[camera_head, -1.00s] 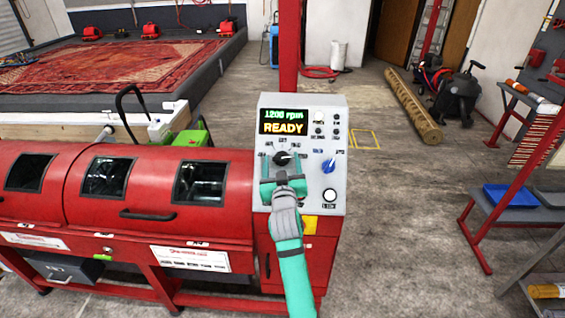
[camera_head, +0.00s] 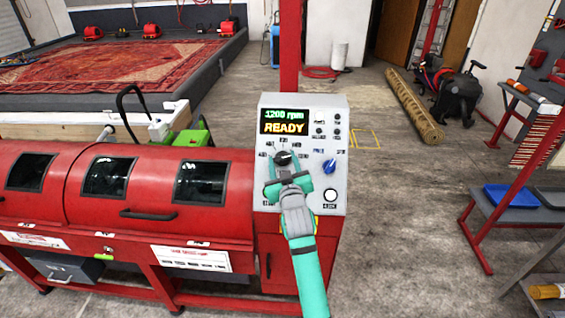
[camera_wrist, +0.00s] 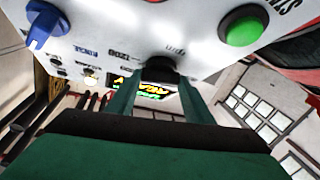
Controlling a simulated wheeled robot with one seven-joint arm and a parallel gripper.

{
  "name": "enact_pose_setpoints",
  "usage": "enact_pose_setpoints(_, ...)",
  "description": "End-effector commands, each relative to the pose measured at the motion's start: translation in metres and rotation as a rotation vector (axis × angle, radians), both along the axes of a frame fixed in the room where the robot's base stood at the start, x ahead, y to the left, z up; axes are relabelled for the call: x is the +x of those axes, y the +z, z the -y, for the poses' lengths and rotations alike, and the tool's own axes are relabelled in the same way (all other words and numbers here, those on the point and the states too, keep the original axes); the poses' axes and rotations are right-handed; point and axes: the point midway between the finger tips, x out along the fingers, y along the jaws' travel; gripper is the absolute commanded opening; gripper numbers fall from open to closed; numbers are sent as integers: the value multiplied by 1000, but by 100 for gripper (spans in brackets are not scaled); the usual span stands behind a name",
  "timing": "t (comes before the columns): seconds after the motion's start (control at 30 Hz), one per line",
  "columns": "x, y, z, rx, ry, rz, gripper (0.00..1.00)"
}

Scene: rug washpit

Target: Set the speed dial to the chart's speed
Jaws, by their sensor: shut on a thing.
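The black speed dial (camera_head: 283,157) sits on the grey control panel (camera_head: 334,112), with small labels around it. My gripper (camera_head: 284,168) is at the panel, shut on the dial. In the wrist view, the two green fingers of my gripper (camera_wrist: 160,78) reach the dial (camera_wrist: 161,64) from both sides, and a "1200" label shows near it. The display (camera_head: 284,121) reads "1200 rpm" and "READY". My gripper hides part of the dial and its lower labels. I cannot identify the chart or read the small print on the machine's labels.
A blue knob (camera_head: 329,166) and a white button (camera_head: 330,195) are right of the dial. A green button (camera_wrist: 241,30) shows in the wrist view. The red machine (camera_head: 130,210) fills the left. A blue tray (camera_head: 508,197) stands right. Floor between is clear.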

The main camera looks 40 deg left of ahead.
Motion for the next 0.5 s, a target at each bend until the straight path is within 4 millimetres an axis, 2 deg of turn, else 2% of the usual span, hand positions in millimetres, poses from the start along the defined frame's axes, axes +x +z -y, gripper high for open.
enact_pose_setpoints(0.5,6,3,4,-315,305,190,24)
